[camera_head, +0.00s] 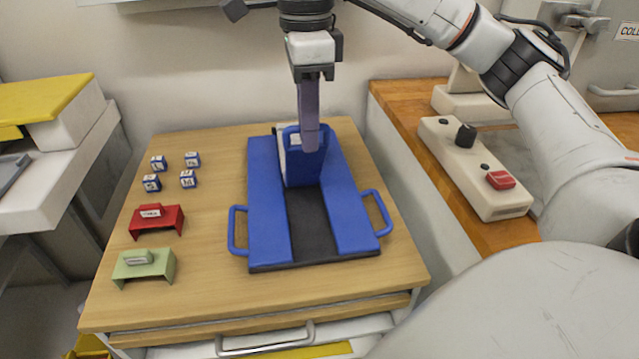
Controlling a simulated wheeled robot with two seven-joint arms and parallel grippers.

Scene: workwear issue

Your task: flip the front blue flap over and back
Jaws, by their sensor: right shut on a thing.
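The blue folding board (268,205) lies on the wooden table, with a long blue panel and a loop handle on each side. The front blue flap (304,172) stands steeply raised between the side panels, toward the back half of the board. The dark middle strip (312,228) in front of it is bare. My right gripper (310,140) points down from above and is shut on the flap at its upper edge, beside a blue loop handle. Its fingers hide part of that edge. A pale thing shows just behind the flap, mostly hidden. My left gripper is not in view.
On the table's left lie several small lettered cubes (188,179), a red stand (157,222) and a green stand (145,266). A white control box (470,165) with a red button sits on the right counter. The table's front strip (300,290) is clear.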

